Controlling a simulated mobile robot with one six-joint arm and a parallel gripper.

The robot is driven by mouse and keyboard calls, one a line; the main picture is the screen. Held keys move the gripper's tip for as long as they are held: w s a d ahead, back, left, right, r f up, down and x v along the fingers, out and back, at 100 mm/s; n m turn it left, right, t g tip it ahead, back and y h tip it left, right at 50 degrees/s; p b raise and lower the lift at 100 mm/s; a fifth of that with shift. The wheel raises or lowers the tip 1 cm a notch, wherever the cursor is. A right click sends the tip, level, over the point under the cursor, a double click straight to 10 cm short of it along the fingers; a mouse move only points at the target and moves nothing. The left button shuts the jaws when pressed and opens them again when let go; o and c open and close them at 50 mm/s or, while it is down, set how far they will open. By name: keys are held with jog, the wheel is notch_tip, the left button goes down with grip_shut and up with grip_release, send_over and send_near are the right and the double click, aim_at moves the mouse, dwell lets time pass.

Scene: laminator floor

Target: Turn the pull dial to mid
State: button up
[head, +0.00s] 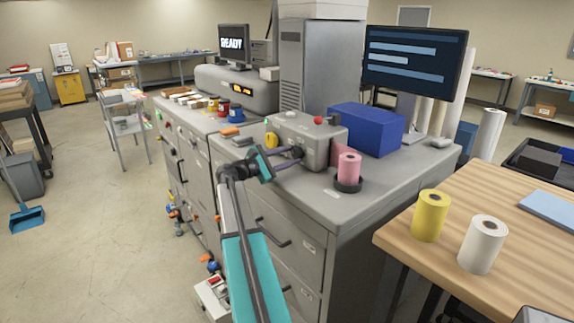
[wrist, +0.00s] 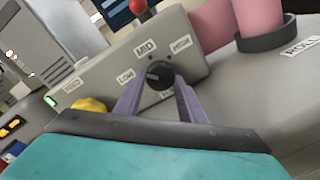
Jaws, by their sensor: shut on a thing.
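The pull dial (wrist: 160,75) is a round black knob on the front of a grey control box (head: 305,135). In the wrist view its labels read LOW at left, MID (wrist: 146,48) above and HIGH at right; a label below is mostly hidden. A small pale mark on the knob seems to lie on its left, toward LOW, but the exact setting is hard to tell. My gripper (wrist: 160,88) has its two purple fingers on either side of the knob, shut on it. In the head view my gripper (head: 290,155) reaches the box front from the left.
A red button (wrist: 138,6) tops the box, and a yellow knob (wrist: 90,104) sits at its left. A pink roll (head: 348,168) in a dark holder stands close at right. A blue box (head: 366,130) is behind. A wooden table (head: 535,235) with yellow and white rolls stands at right.

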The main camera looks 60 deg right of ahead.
jog(key=m+b, duration=0.2)
jog(key=b, duration=0.1)
jog(key=m+b, duration=0.3)
jog(key=b, duration=0.1)
jog(key=shift+w+d+r+m, duration=0.15)
jog(key=shift+d+m, duration=0.05)
jog(key=shift+m, duration=0.1)
jog(key=shift+r+m+b, duration=0.2)
jog(key=shift+m+b, duration=1)
jog(key=shift+b, duration=0.35)
jog(key=shift+r, duration=0.1)
jog(key=shift+t, duration=0.3)
jog(key=o, duration=1)
jog(key=shift+o, duration=0.2)
jog(key=shift+f, duration=0.2)
jog(key=shift+a+f, duration=0.1)
jog(key=shift+a, duration=0.05)
